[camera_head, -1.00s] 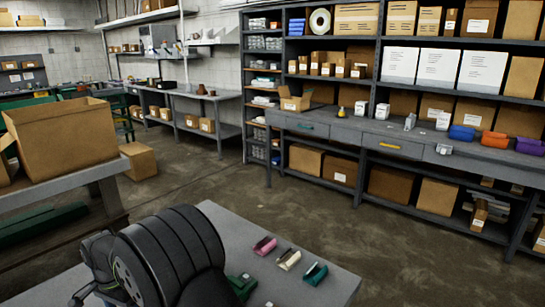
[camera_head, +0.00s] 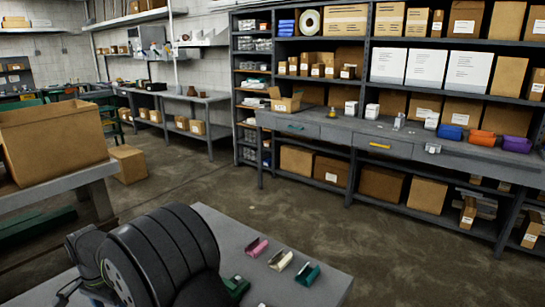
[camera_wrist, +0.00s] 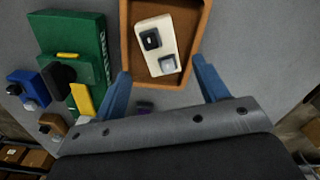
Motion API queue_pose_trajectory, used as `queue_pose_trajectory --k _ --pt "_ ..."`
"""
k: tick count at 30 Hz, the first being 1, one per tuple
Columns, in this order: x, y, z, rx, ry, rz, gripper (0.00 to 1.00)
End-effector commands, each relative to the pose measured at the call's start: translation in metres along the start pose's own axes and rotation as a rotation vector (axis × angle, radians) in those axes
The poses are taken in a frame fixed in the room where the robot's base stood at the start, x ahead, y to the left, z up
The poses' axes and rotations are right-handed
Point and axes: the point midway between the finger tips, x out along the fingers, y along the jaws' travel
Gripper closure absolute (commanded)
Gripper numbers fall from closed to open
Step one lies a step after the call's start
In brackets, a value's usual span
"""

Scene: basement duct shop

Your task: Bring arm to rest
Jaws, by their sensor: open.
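My gripper (camera_wrist: 165,84) shows in the wrist view as two blue fingers spread wide apart, with nothing held between them. A brown open tray (camera_wrist: 190,82) lies on the grey table beyond and between the fingertips. A cream block (camera_wrist: 157,36) with a black and a pale grey knob lies inside it. In the head view my dark, ribbed arm fills the lower left over the grey table (camera_head: 262,232), and my gripper is hidden behind it.
Left of the fingers lie a green case (camera_wrist: 82,45), a blue part (camera_wrist: 28,88) and a brown part (camera_wrist: 52,123). Pink (camera_head: 257,247), cream (camera_head: 280,260) and teal (camera_head: 306,273) pieces lie along the table edge. Open floor separates it from the shelving (camera_head: 400,150).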

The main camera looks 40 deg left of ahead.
Motion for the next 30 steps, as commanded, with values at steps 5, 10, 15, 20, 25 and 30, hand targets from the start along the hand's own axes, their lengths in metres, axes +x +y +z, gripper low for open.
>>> queue_pose_trajectory --k 5,10,15,20,25,30 --pt "-0.038 -0.001 0.000 0.000 0.002 -0.003 0.33" --pt "-0.041 0.001 0.000 0.000 -0.002 0.006 0.33" --pt "-0.007 0.001 0.000 0.000 -0.001 0.004 0.33" --pt "0.026 0.001 0.000 0.000 -0.002 0.004 0.33" --pt "0.060 0.001 0.000 0.000 -0.002 0.003 0.33" --pt "0.040 -0.001 0.000 0.000 0.002 -0.005 0.33"
